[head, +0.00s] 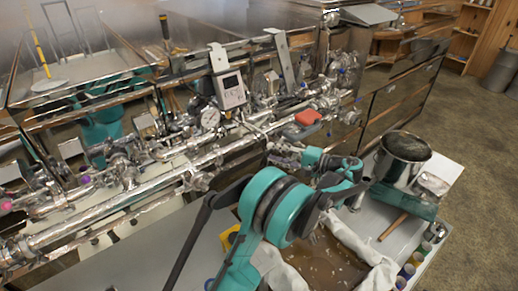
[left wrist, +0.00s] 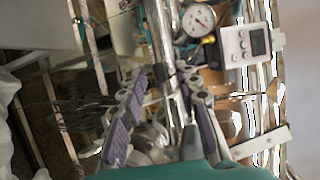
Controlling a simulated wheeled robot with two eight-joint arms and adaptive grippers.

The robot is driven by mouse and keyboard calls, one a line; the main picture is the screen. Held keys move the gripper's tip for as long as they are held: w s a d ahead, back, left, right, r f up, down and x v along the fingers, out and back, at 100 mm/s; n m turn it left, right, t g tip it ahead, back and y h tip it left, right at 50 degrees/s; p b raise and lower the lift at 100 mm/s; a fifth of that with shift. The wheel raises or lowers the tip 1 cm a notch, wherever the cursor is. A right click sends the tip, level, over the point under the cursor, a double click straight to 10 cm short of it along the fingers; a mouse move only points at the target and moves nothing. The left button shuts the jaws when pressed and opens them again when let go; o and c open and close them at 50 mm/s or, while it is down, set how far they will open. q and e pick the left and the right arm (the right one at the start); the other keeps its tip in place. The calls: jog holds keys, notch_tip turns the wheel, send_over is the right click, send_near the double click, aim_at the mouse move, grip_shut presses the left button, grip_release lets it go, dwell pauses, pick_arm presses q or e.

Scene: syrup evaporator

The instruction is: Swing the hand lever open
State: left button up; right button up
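My left gripper (head: 280,153) is over the near side of the shiny pipework, its teal wrist to the right of the fingers. In the left wrist view its two purple-padded fingers (left wrist: 164,82) stand apart, with a bright pipe (left wrist: 165,45) running beyond the gap. I see nothing clearly gripped. Blurred metal parts (left wrist: 152,140) show between the fingers. I cannot tell for certain which fitting is the hand lever; a red-topped part (head: 308,117) sits on the pipework just above the gripper. My right gripper is not in view.
A round gauge (head: 210,118) and a grey display box (head: 230,90) stand above the pipe. A metal pot (head: 403,160) stands on the bench to the right, near a brown-bottomed tray (head: 330,262) with white cloth. Open floor lies at the far right.

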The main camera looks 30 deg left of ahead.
pick_arm(q)
jog(key=a, duration=0.6)
jog(key=shift+f, duration=0.45)
grip_shut()
